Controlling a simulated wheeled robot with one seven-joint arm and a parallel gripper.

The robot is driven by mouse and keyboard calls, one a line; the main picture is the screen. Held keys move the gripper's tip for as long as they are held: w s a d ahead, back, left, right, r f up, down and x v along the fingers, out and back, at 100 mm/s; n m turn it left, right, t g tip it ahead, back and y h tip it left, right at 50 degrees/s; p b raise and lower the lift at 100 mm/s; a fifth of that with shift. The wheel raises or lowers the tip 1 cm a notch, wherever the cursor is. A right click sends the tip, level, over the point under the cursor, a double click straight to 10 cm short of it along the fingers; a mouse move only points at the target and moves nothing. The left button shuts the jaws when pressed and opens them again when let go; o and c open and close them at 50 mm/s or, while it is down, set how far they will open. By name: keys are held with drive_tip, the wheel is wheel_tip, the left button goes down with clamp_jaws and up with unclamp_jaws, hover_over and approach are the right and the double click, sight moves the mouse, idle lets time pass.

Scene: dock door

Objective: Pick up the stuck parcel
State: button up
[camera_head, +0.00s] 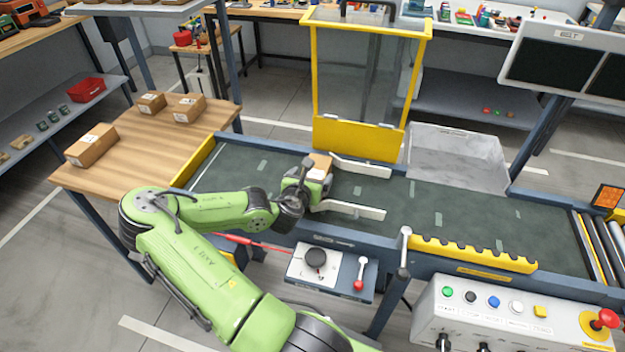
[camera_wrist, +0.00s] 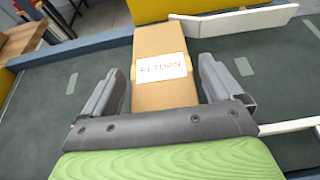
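The stuck parcel (camera_wrist: 163,95) is a brown cardboard box with a white label reading RETURN in red, in the wrist view. In the head view the parcel (camera_head: 321,163) shows only in part, behind my gripper, on the dark green conveyor belt (camera_head: 450,212) at the left ends of two white guide rails (camera_head: 360,167). My gripper (camera_wrist: 163,85) is open, with one finger on each side of the parcel and a visible gap on both sides. In the head view my gripper (camera_head: 312,180) is low over the belt, and its fingers are partly hidden.
A yellow-framed clear guard (camera_head: 360,138) stands behind the belt. A grey bin (camera_head: 458,158) is at its far side. A wooden table (camera_head: 150,150) with several boxes is at left. A lever box (camera_head: 325,270) and button panel (camera_head: 515,318) line the near side.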

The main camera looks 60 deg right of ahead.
drive_tip(key=shift+d+f, duration=0.1)
drive_tip(key=shift+d, duration=0.05)
drive_tip(key=c, duration=1)
wheel_tip(320, 180, up, 10)
drive_tip(key=p, duration=0.6)
